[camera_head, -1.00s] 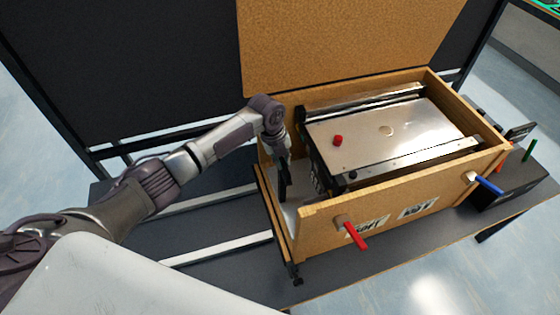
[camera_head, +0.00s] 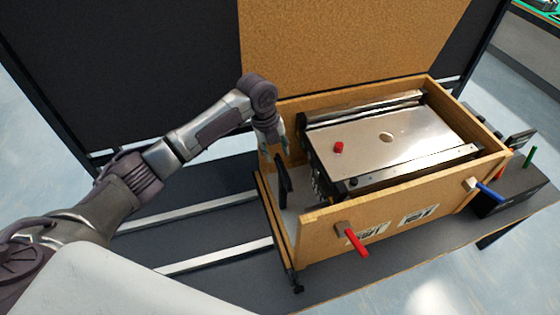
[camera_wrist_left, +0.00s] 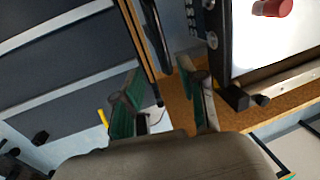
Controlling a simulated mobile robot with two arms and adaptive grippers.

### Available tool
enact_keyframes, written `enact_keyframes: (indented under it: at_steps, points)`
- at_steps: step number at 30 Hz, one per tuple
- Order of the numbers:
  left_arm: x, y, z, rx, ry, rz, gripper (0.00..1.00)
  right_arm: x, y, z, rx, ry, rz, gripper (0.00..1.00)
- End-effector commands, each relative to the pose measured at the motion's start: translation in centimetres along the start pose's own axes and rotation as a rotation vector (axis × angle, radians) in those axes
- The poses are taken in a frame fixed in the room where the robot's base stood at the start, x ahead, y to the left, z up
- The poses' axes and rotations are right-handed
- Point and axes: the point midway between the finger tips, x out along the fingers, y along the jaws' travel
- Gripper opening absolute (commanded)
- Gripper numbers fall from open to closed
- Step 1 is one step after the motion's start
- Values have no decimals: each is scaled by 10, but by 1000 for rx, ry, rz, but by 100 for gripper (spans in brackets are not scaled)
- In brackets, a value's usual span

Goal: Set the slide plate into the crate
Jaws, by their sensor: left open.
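The wooden crate (camera_head: 318,232) stands on the table and holds a mini conveyor (camera_head: 415,137) with a shiny metal top. A dark narrow plate (camera_head: 284,182), which looks like the slide plate, stands roughly upright at the crate's left end, beside the conveyor. It also shows as a dark strip in the left wrist view (camera_wrist_left: 157,38). My left gripper (camera_head: 279,146) is above and just behind this plate. In the left wrist view its green-padded fingers (camera_wrist_left: 165,98) are spread with nothing between them. The plate's lower edge is hard to make out. My right gripper is out of view.
A red knob (camera_head: 339,147) sits on the conveyor top. A black box (camera_head: 515,190) stands to the right. The dark table left of the crate is clear.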

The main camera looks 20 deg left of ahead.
Motion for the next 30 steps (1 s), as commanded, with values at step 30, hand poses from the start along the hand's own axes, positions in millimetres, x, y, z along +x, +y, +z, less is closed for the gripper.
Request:
enact_keyframes:
  at_steps: [30]
  points:
    - [-40, 1, 0, 0, 2, 1, 41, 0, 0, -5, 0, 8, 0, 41]
